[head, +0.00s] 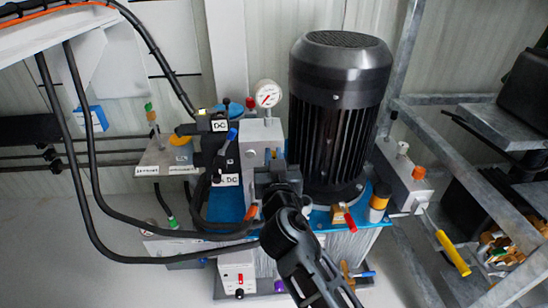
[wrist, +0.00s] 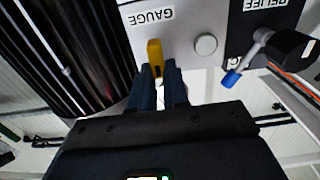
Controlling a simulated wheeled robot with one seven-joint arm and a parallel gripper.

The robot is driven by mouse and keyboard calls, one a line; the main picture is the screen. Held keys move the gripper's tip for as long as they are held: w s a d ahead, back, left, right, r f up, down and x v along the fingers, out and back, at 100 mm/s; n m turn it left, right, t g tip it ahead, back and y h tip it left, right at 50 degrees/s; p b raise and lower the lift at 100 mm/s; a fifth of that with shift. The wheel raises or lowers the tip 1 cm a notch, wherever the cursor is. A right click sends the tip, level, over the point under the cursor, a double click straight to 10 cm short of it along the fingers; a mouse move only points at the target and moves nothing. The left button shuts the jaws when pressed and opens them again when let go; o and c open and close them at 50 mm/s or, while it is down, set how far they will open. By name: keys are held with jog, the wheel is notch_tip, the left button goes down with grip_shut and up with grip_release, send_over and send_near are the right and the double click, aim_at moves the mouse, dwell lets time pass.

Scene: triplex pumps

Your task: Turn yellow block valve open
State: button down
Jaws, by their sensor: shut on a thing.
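The yellow valve handle (wrist: 154,50) shows in the wrist view on the face of a pale metal block (wrist: 190,70), beside an upside-down GAUGE label (wrist: 152,17). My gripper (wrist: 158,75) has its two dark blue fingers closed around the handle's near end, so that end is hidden. In the head view my gripper (head: 268,178) is at the front of the pale block (head: 260,133), under the round pressure gauge (head: 268,94). My arm and gripper hide most of the handle there.
A large black ribbed motor (head: 337,115) stands close to the right of my gripper. A blue-tipped lever (wrist: 240,70) sits near the RELIEF label. Black hoses (head: 90,180) loop at the left. A separate yellow-handled lever (head: 452,253) sticks out at the right.

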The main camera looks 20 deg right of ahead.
dwell(0.4)
jog(key=shift+w+a+f+n+p, duration=0.1)
jog(key=shift+a+f+n+p, duration=0.25)
jog(key=shift+n, duration=2.65)
jog(key=shift+w+a+f+n+p, duration=0.1)
jog(key=shift+a+f+n+p, duration=0.25)
jog(key=shift+n, duration=2.65)
jog(key=shift+w+a+f+n+p, duration=0.15)
jog(key=shift+n+p, duration=0.3)
jog(key=shift+n, duration=2.55)
jog(key=shift+s, duration=0.1)
jog(key=c, duration=1.1)
grip_release()
jog(key=shift+s, duration=0.1)
